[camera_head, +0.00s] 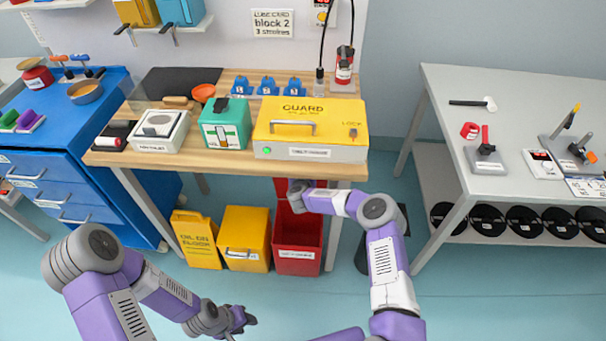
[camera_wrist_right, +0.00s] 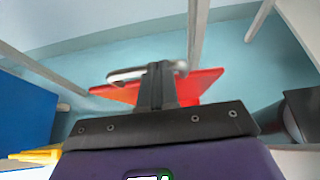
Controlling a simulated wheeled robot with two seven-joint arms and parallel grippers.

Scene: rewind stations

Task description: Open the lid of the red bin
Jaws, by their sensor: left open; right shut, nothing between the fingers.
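The red bin (camera_head: 297,263) stands on the floor under the wooden workbench, with its top open and its dark inside showing. Its red lid (camera_head: 283,213) is tilted up at the back, partly hidden by my right arm. In the right wrist view the lid (camera_wrist_right: 205,84) lies beyond the fingers, with a pale bar handle (camera_wrist_right: 125,75) across it. My right gripper (camera_wrist_right: 161,80) is shut and empty, its fingertips close to the handle; contact cannot be told. My left gripper (camera_head: 243,319) is open and empty, low in front of the yellow bin.
A yellow bin (camera_head: 243,231) and a yellow floor sign (camera_head: 196,240) stand left of the red bin. The workbench edge (camera_head: 220,166) is above. A blue drawer cabinet (camera_head: 70,180) is left, a grey table (camera_head: 450,130) right. The floor in front is clear.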

